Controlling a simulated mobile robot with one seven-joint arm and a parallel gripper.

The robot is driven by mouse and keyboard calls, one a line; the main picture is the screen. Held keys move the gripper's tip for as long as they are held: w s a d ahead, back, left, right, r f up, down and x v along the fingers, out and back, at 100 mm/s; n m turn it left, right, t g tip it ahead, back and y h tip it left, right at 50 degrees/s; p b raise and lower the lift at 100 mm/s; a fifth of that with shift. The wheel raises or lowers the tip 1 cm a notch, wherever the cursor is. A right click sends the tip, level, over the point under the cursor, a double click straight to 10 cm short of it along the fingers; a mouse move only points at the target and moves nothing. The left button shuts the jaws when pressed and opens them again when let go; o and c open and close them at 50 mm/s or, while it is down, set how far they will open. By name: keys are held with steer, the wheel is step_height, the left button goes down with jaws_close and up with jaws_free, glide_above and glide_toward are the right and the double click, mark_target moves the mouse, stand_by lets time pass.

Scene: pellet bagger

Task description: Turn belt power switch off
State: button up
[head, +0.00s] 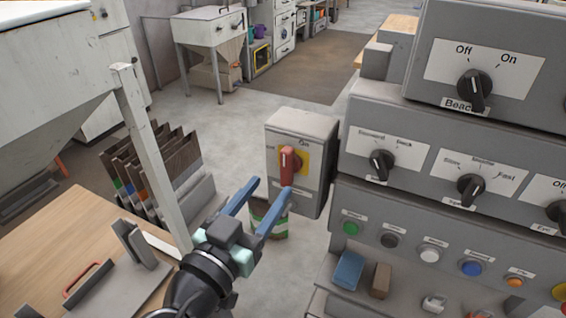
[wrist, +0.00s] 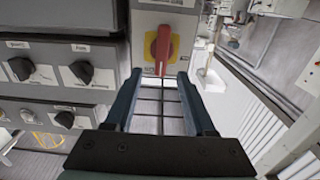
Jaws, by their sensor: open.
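A red rotary handle (head: 289,166) on a yellow plate sits on the front of a grey switch box (head: 300,125). It looks like the belt power switch, but its label is too small to read. The handle stands about upright. The wrist view shows the same red handle (wrist: 164,50) straight ahead, just beyond the fingertips and between them. My gripper (head: 271,187) has two blue fingers spread apart with nothing between them. It is in front of the box, apart from the handle. The wrist view shows the open fingers (wrist: 160,78) too.
A stepped grey control panel (head: 400,215) with black knobs and coloured buttons stands close on the right. A white post (head: 150,160) and a wooden table (head: 40,240) are on the left.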

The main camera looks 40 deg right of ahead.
mark_target(284, 167)
steer(key=p+x, duration=0.1)
steer(key=x, duration=0.5)
steer(key=shift+w+d, duration=0.25)
steer(key=shift+d, duration=0.05)
jaws_close()
